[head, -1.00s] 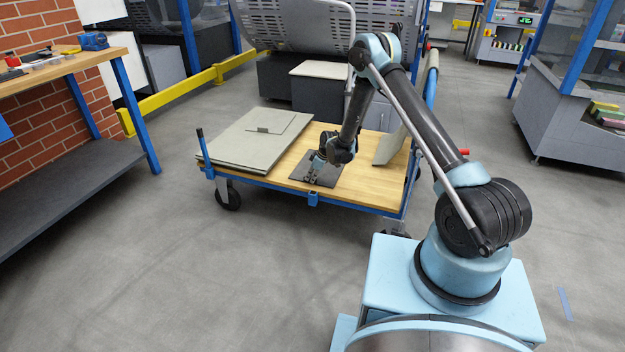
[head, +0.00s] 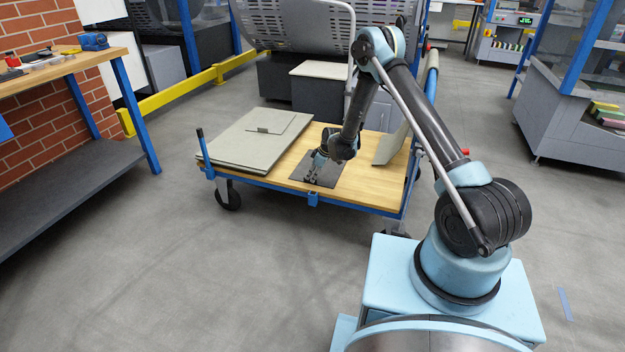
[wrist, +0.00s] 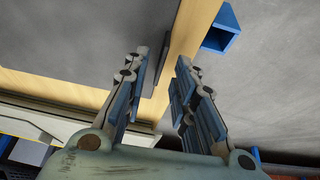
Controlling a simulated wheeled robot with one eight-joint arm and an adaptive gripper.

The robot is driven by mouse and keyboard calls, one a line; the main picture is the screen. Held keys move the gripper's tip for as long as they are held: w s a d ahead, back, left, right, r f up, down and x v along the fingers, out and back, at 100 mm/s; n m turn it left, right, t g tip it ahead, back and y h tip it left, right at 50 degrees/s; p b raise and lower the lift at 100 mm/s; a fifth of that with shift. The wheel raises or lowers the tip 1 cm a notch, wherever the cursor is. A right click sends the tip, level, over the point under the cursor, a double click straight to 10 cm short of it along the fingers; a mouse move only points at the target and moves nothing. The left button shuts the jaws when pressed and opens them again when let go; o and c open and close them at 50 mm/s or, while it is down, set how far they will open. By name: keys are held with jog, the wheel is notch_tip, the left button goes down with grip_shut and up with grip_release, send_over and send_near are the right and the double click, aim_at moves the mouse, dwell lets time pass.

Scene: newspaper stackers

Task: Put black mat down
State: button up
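The black mat (head: 329,173) is a thin dark sheet lying flat on the wooden deck of the cart (head: 365,192), near its front edge. My gripper (head: 311,180) is over the mat's front part in the head view and hides some of it. In the wrist view, the mat (wrist: 75,40) fills the upper left. My gripper (wrist: 161,64) is open there, with a clear gap between its finger pads. A small dark tab at the mat's edge shows between the fingers; neither pad appears closed on it.
Flat grey-green boards (head: 245,145) lie stacked on the cart's left side. A pale upright panel (head: 391,146) stands at its right. A workbench (head: 75,70) is at the left. The grey floor in front of the cart is clear.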

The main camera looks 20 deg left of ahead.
jog(key=v, duration=0.9)
jog(key=shift+r, duration=0.4)
jog(key=shift+d+r, duration=0.1)
jog(key=shift+d, duration=0.1)
jog(key=s+d+r+m+h, duration=0.1)
jog(key=s+d+r+m, duration=0.25)
jog(key=d+r, duration=0.6)
jog(key=s+d+r+m+t, duration=0.15)
jog(key=s+d+r, duration=0.25)
jog(key=d+r, duration=0.55)
jog(key=s+d+r+m+h, duration=0.1)
jog(key=s+d+r+m, duration=0.2)
jog(key=d+r, duration=0.7)
jog(key=s+d+m+h, duration=0.1)
jog(key=s+d+m, duration=0.2)
jog(key=s+d, duration=0.3)
jog(key=s+d+f+m, duration=0.1)
jog(key=s+d+m, duration=0.2)
jog(key=s, duration=1.1)
jog(key=s+d+m+h, duration=0.1)
jog(key=s+d+m, duration=0.1)
jog(key=s+d, duration=0.7)
jog(key=shift+s+d+f+m+h, duration=0.3)
jog(key=shift+s+d+m, duration=0.1)
jog(key=shift+s, duration=0.4)
